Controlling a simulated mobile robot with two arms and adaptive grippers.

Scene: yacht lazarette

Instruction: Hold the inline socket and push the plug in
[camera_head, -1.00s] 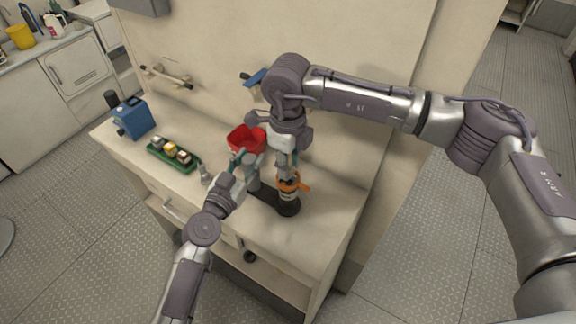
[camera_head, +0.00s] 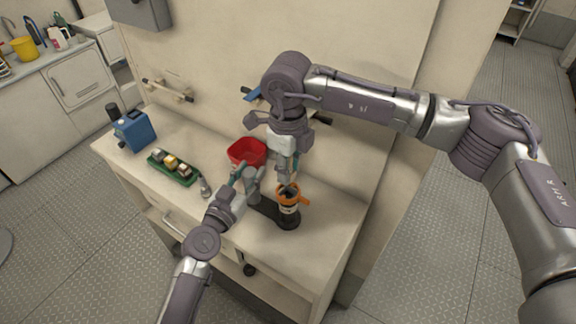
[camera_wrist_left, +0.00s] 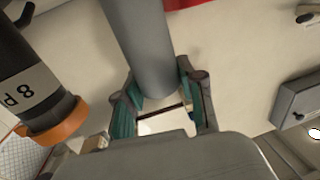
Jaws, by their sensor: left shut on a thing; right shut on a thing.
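My left gripper (camera_head: 240,178) is shut on an upright grey cylinder (camera_head: 253,186), which passes between its teal fingers in the left wrist view (camera_wrist_left: 145,50). I cannot tell whether the right gripper's load touches this collar.
A red bin (camera_head: 247,151) stands close behind the left gripper. A green tray (camera_head: 183,178) with small blocks, a grey fitting (camera_head: 205,188) and a blue box (camera_head: 134,132) are to the left. The counter's right front is clear.

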